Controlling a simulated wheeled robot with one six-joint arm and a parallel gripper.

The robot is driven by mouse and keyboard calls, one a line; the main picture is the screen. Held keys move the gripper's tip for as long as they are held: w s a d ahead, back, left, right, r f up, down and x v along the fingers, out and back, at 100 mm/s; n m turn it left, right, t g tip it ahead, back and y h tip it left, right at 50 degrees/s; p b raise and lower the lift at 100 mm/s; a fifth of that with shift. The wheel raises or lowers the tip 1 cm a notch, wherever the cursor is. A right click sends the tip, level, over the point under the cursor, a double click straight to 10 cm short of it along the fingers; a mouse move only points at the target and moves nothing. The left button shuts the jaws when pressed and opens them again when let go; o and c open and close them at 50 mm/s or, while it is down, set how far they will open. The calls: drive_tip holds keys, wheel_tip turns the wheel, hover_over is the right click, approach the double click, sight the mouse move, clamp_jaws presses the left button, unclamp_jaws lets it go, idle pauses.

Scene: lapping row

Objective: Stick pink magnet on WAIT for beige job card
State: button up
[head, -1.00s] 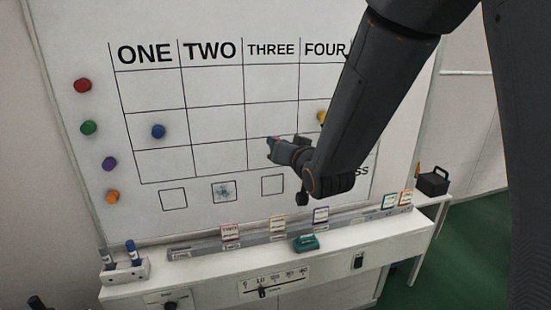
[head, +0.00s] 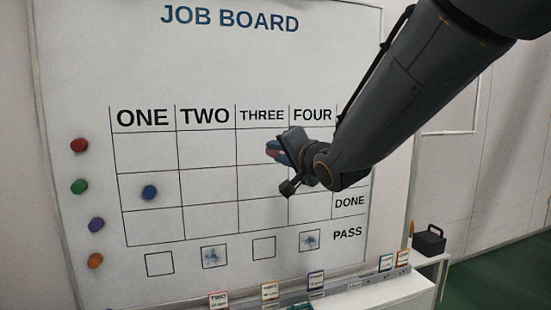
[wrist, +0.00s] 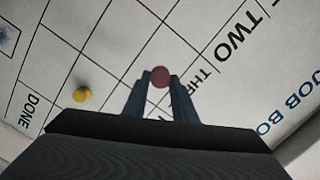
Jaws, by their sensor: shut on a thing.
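My gripper (head: 273,151) is shut on the pink magnet (wrist: 160,77), which sits between the two fingertips in the wrist view. In the head view the fingertips are over the top row of column THREE, at its right side near the FOUR line. I cannot tell whether the magnet touches the board. The job board (head: 215,80) has columns ONE to FOUR; DONE and PASS labels show at right, and the WAIT label is not visible, with my arm across that area. A card with a yellowish-beige edge (head: 270,291) stands on the ledge, its writing too small to read.
Red (head: 79,145), green (head: 79,186), purple (head: 96,224) and orange (head: 95,260) magnets line the board's left side. A blue magnet (head: 149,192) is in column ONE, middle row. A yellow magnet (wrist: 82,94) shows in the wrist view. Other cards stand on the ledge.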

drive_tip(key=shift+w+d+r+b+x, duration=0.1)
drive_tip(key=shift+d+b+x, duration=0.05)
drive_tip(key=shift+x, duration=1.15)
drive_tip(key=shift+w+d+r+b+x, duration=0.1)
drive_tip(key=shift+d+b+x, duration=0.05)
drive_tip(key=shift+x, duration=1.15)
drive_tip(key=shift+d+r+b+x, duration=0.1)
drive_tip(key=shift+b+x, duration=0.05)
drive_tip(key=shift+x, duration=1.15)
drive_tip(key=o, duration=1.1)
